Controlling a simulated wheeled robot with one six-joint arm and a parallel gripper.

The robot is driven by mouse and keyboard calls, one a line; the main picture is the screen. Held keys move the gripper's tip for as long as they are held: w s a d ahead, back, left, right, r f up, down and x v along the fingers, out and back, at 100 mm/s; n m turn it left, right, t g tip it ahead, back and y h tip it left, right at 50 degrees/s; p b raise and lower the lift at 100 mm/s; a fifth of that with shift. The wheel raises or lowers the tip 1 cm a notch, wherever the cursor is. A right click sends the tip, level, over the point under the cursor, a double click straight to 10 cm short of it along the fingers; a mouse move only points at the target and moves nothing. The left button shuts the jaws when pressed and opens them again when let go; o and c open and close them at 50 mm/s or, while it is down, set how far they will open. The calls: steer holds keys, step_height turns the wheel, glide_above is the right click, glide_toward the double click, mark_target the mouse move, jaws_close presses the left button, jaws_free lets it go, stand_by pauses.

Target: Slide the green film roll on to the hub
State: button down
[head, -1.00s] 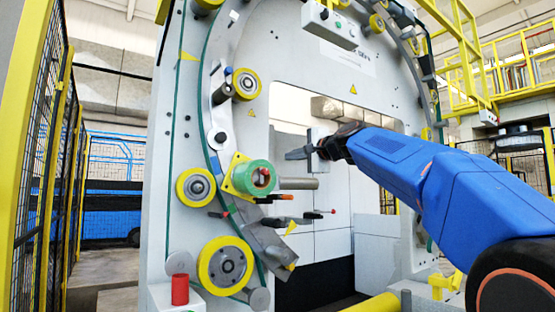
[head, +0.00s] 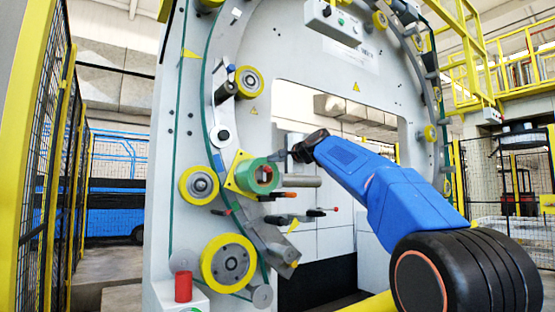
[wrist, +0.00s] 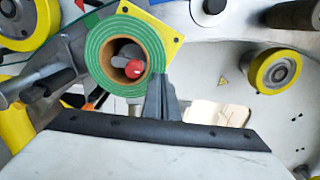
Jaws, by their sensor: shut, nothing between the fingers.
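The green film roll (head: 258,173), with a brown core, sits at the square yellow plate (head: 237,182) on the machine's ring. In the wrist view the roll (wrist: 99,42) faces me, and the red-tipped hub end (wrist: 133,67) shows inside its core. The roll is around the hub; I cannot tell whether its back touches the plate. My gripper (head: 283,155) is at the upper right of the roll in the head view. In the wrist view my gripper (wrist: 161,80) is shut and empty, its fingertips close by the roll's rim; contact is unclear.
A grey bar (head: 302,181) and red-tipped levers (head: 318,212) stick out beside and below the roll. Yellow rollers (head: 198,185) line the ring. A red cylinder (head: 183,287) stands at the lower left. The machine's central opening (head: 340,160) is to the right.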

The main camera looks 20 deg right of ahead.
steer(key=shift+w, duration=0.1)
stand_by(0.3)
steer(key=shift+x, duration=0.85)
